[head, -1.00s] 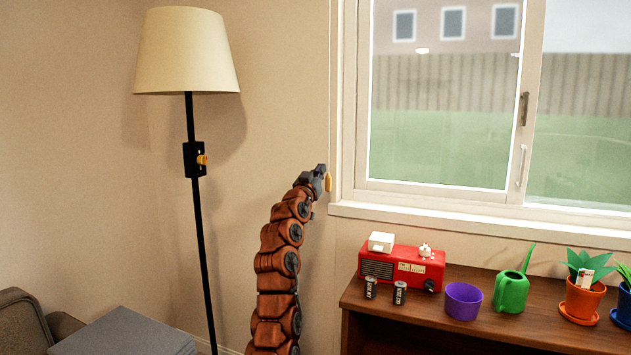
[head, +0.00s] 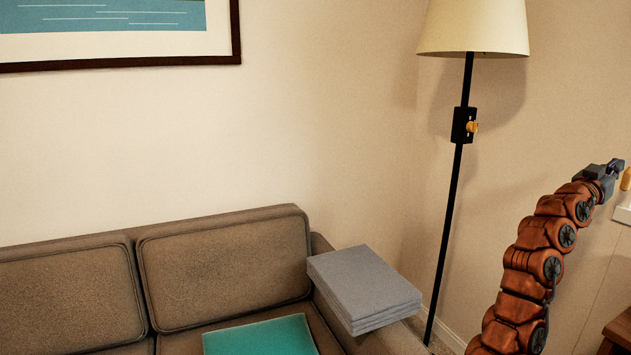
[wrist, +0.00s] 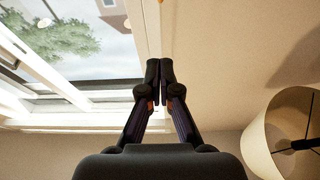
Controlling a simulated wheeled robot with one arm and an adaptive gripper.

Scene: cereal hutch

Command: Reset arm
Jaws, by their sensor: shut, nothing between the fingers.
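My arm rises in reddish-brown links at the right of the head view, ending in my dark gripper (head: 614,167) near the right edge. In the wrist view my gripper (wrist: 160,70) has its two black fingers together, with nothing between them. A small yellow piece (head: 626,179) shows just right of the gripper in the head view; I cannot tell whether they touch. The wrist view looks up along the wall, with the window (wrist: 70,60) at left and the lampshade (wrist: 290,135) at right.
A floor lamp (head: 457,170) with a yellow-knobbed switch stands left of my arm. A brown sofa (head: 230,265) holds a teal flat item (head: 260,338) and a grey folded stack (head: 365,285) on its armrest. A brown wood edge (head: 620,328) shows at lower right. A framed picture (head: 110,30) hangs above.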

